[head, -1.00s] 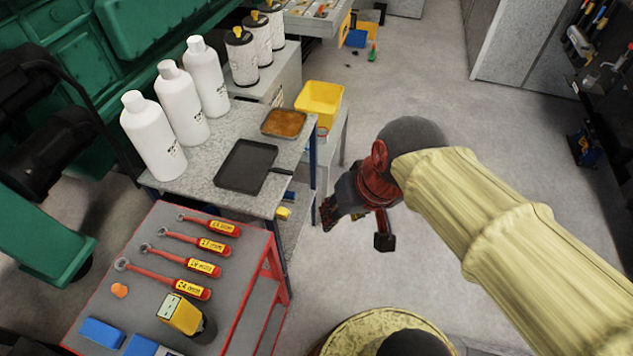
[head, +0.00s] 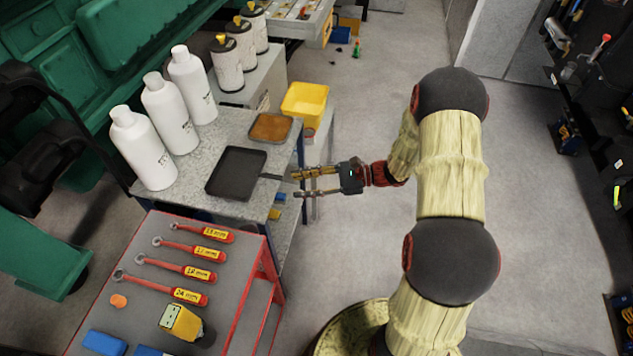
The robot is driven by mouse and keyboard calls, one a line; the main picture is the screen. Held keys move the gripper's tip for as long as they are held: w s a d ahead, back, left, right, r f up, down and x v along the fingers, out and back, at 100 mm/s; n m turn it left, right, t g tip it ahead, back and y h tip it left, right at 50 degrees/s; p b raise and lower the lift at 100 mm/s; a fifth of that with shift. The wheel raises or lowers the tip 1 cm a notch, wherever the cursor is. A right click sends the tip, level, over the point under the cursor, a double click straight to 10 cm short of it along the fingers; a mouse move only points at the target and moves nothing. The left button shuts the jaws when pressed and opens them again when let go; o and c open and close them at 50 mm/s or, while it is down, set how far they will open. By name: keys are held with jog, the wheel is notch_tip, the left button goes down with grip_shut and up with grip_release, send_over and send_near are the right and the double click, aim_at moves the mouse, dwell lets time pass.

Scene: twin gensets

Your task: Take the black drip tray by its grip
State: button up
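The black drip tray (head: 236,174) lies flat on the grey metal bench (head: 205,205), near its right edge. A thin dark grip (head: 271,177) reaches from the tray's right side toward the bench edge. My gripper (head: 296,183) is just right of the grip, at the bench's right edge. Its fingers point left and are spread apart, with nothing seen between them. Whether a fingertip touches the grip's end cannot be told.
A similar tray with brown contents (head: 270,127) sits just behind the black one. White bottles (head: 148,150) stand to the left. A yellow bin (head: 304,104) stands behind my gripper. Floor at right is clear.

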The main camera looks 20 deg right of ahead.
aim_at(268, 175)
jog(key=w+d+f+m+t, duration=0.3)
jog(key=d+f+m+t, duration=0.2)
jog(key=f, duration=0.1)
jog(key=shift+f+x, duration=0.15)
jog(key=shift+x, duration=3.2)
jog(key=shift+f+x, duration=0.15)
jog(key=shift+x, duration=3.25)
jog(key=shift+s, duration=0.1)
jog(key=shift+c, duration=1.4)
grip_shut()
jog(key=shift+r, duration=0.2)
